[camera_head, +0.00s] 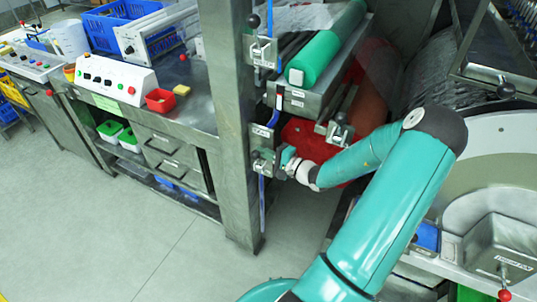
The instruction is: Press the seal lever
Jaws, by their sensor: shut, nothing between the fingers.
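My arm reaches from the lower right towards the steel post, and my gripper (286,163) is at a small bracket low on the post's right side. A black-knobbed lever (257,165) sits on this bracket, just left of my fingers. The gripper is shut and holds nothing; I cannot tell whether it touches the lever. Similar black-knobbed levers are higher on the post (253,22) and right of the gripper (340,118). The labels are too small to read, so I cannot tell which is the seal lever.
A steel post (229,110) stands left of the gripper. A green roller (327,48) and red parts (305,138) are above and behind it. A workbench (199,103) with a button panel (112,82) runs left. A red-knobbed lever (505,294) is lower right. The left floor is clear.

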